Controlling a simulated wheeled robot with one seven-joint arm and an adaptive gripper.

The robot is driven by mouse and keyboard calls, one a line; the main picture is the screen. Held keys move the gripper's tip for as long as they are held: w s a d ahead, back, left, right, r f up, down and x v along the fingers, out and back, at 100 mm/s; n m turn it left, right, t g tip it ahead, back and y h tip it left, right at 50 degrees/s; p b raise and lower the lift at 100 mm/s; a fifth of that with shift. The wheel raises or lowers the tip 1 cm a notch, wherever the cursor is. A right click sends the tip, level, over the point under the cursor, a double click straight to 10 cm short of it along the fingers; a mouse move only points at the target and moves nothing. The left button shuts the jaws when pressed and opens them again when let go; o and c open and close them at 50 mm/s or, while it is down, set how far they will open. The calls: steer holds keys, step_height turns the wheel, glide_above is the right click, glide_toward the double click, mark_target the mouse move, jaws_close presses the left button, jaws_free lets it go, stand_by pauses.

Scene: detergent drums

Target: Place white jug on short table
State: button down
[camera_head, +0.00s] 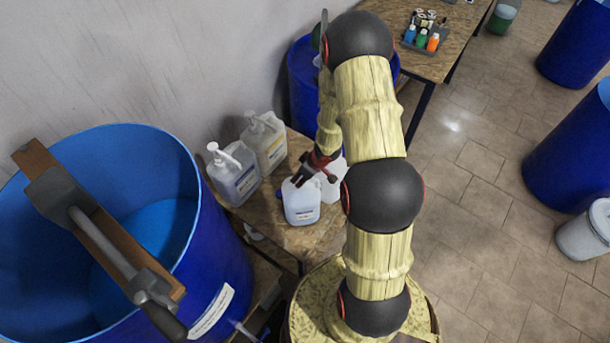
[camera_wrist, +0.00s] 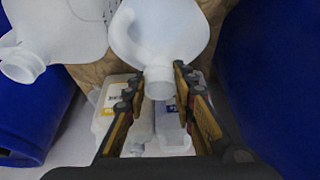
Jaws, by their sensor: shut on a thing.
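A white jug (camera_head: 301,204) with a label is on or just above the short wooden table (camera_head: 318,238) in the head view; I cannot tell whether its base touches. It looks upright. My gripper (camera_head: 299,181) reaches its top from the upper right. In the wrist view, my gripper (camera_wrist: 158,88) has its fingers on both sides of the neck of the white jug (camera_wrist: 163,32), shut on it. A second white jug (camera_head: 333,181) is close beside it, partly hidden by my arm; it also shows at upper left in the wrist view (camera_wrist: 55,32).
Two pump bottles (camera_head: 233,177) (camera_head: 265,146) stand at the table's back left. Another blue drum (camera_head: 303,85) stands behind. A taller table (camera_head: 459,38) holds small bottles at the top.

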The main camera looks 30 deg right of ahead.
steer(key=shift+w+d+f, duration=0.1)
steer(key=shift+f, duration=0.35)
steer(key=shift+f, duration=0.1)
steer(key=c, duration=1.5)
jaws_free()
